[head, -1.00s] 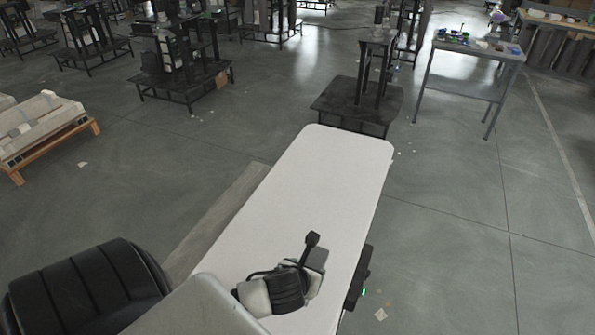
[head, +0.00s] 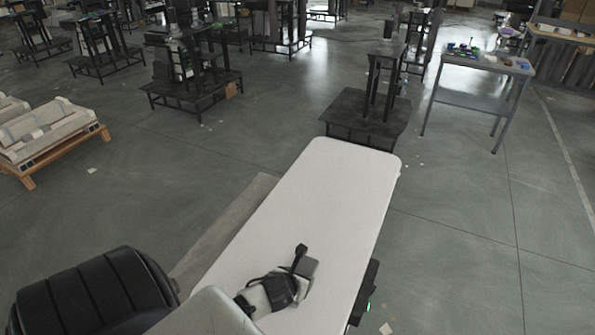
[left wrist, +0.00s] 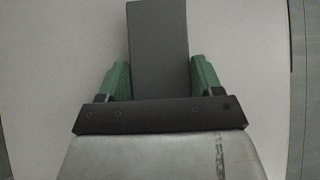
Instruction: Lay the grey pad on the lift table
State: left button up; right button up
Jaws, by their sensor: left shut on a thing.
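The grey pad (left wrist: 158,45) is a dark grey flat-faced block between the green fingers of my left gripper (left wrist: 160,78) in the left wrist view. The gripper is shut on it. In the head view the pad (head: 309,266) shows as a small grey piece at my left gripper (head: 300,275), over the near part of the long white tabletop (head: 330,190), which I take to be the lift table. I cannot tell whether the pad touches the white surface. My arm hides part of the near end. My right gripper is not in view.
The far part of the white top is bare. A dark low stand (head: 365,118) is just beyond its far end. A grey side table (head: 475,60) with small items stands at the back right. A pallet with pale blocks (head: 50,135) is at the left. Open floor lies between.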

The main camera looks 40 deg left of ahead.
pick_arm(q)
jog(key=shift+f, duration=0.1)
jog(key=o, duration=1)
jog(key=shift+r, duration=0.2)
jog(key=v, duration=1.2)
